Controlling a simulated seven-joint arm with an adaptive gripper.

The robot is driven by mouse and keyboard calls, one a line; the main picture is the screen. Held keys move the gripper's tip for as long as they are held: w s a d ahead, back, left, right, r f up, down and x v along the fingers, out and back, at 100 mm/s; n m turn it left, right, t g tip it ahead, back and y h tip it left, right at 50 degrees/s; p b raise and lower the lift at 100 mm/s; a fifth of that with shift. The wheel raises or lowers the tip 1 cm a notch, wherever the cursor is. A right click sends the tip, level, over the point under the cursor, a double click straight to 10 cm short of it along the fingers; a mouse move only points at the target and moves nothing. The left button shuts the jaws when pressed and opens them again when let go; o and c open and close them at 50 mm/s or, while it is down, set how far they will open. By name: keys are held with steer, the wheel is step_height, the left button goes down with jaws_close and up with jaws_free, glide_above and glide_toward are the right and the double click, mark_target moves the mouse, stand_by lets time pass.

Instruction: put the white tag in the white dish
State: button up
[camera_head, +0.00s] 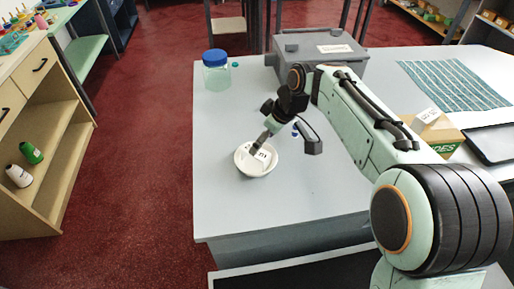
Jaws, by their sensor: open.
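The white dish (244,169) is a small round bowl near the left-middle of the grey counter. The white tag (262,158), with small dark marks, lies inside the dish, seemingly tilted against its inner wall. My gripper (284,151) is open, its fingers spread wide. One finger reaches down over the dish beside the tag's upper edge; the other is out to the right, over bare counter. Whether the left finger touches the tag or dish, I cannot tell. Part of the dish's far rim is hidden by that finger.
A blue-lidded jar (216,72) stands at the back left, and a grey case (320,55) behind my gripper. A cardboard box (436,133), striped cloth (455,84) and dark tray-like panel (492,144) are at right. Counter left and in front of the dish is clear.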

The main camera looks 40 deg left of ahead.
steer(key=v, duration=0.6)
steer(key=shift+r, duration=0.3)
steer(key=shift+d, duration=0.25)
steer(key=s+d+m+h, duration=0.25)
steer(key=d+m, duration=0.25)
steer(key=d, duration=0.7)
steer(key=s+d+f+m, duration=0.3)
steer(key=s+d+m, duration=0.3)
steer(key=s+d, duration=0.3)
steer(key=s+d+f+m+h, duration=0.1)
steer(key=s+d+f+m, duration=0.2)
steer(key=s+d, duration=0.6)
steer(key=m, duration=0.2)
steer(key=shift+f+m, duration=0.25)
steer(key=shift+m, duration=0.15)
